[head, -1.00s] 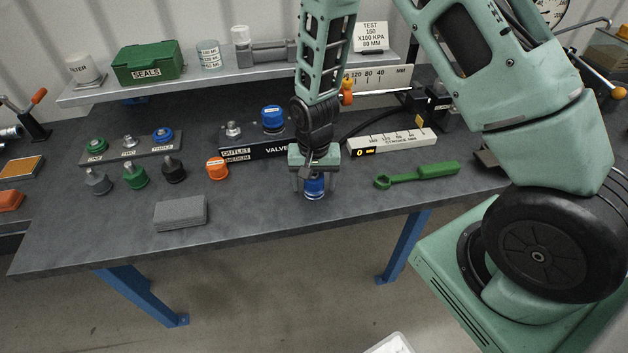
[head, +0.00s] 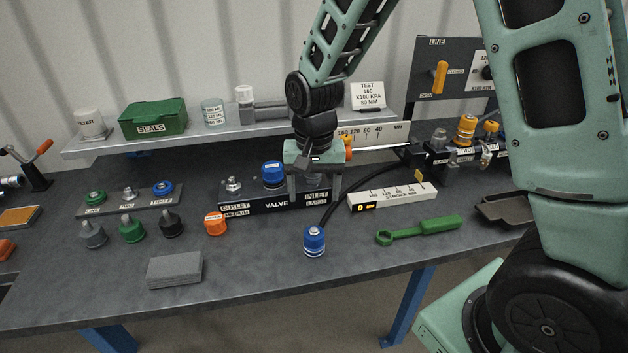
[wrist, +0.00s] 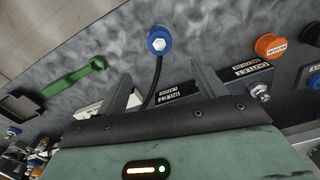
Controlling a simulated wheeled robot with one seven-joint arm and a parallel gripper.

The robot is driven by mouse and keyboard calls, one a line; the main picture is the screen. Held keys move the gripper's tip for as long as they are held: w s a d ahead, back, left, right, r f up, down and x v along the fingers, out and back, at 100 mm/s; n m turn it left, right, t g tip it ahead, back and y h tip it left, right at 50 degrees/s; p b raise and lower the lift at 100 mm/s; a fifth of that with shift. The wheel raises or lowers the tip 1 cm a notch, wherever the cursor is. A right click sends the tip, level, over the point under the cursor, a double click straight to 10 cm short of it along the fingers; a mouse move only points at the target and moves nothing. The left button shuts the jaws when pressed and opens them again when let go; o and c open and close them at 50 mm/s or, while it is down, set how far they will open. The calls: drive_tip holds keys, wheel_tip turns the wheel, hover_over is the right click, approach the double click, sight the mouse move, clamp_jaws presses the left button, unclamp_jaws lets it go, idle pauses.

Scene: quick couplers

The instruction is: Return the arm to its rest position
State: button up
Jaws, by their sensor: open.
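My gripper (head: 315,188) is open and empty, raised above the bench in front of the valve block (head: 262,204). In the wrist view its two fingers (wrist: 160,92) stand apart with nothing between them. A blue coupler (head: 314,241) stands upright on the bench, below and apart from the fingers. It also shows in the wrist view (wrist: 160,41), with a dark hose running near it. My arm reaches in from the upper right and bends down to the gripper.
A green wrench (head: 420,229) and a white gauge strip (head: 392,196) lie to the right. A grey block (head: 174,270), an orange cap (head: 215,223) and several small couplers stand left. A shelf (head: 220,132) with a green seals box (head: 153,118) runs behind.

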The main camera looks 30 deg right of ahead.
drive_tip(key=shift+r, duration=1.35)
drive_tip(key=s+a+r+n, duration=0.2)
drive_tip(key=s+a+n, duration=0.4)
drive_tip(key=s, duration=0.5)
drive_tip(key=s+a+r+n, duration=0.2)
drive_tip(key=s+a+n, duration=0.4)
drive_tip(key=s, duration=0.5)
drive_tip(key=shift+s+r+n+y, duration=0.15)
drive_tip(key=shift+s+n+y, duration=0.15)
drive_tip(key=shift+n, duration=0.3)
